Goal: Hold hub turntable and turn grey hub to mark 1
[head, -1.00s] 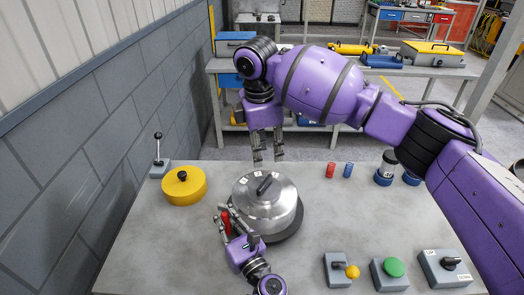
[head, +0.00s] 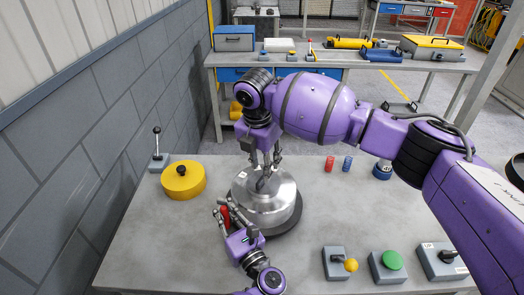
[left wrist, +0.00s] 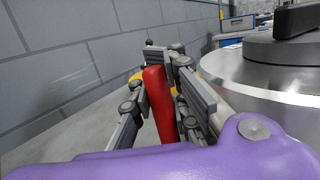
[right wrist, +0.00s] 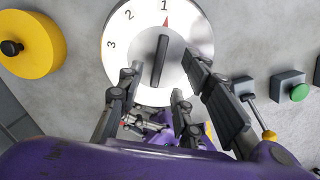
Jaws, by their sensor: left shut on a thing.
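The grey hub (head: 283,207) is a round metal drum on a dark turntable base (head: 289,229). Its top has a dark bar handle (right wrist: 158,62) and the numbers 1, 2 and 3. A small red pointer (right wrist: 167,21) is beside the 1, and the bar runs roughly toward it. My left gripper (head: 222,210) is shut on the upright red handle (left wrist: 160,100) at the hub's near-left side. My right gripper (head: 266,166) is above the hub. Its fingers are open around the bar in the right wrist view (right wrist: 162,75); contact is not clear.
A yellow round lidded thing (head: 184,182) and a lever box (head: 158,162) stand at the left near the wall. A red cylinder (head: 330,164) and blue cylinder (head: 347,164) stand behind right. A green button box (head: 388,268) and other switch boxes line the front right.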

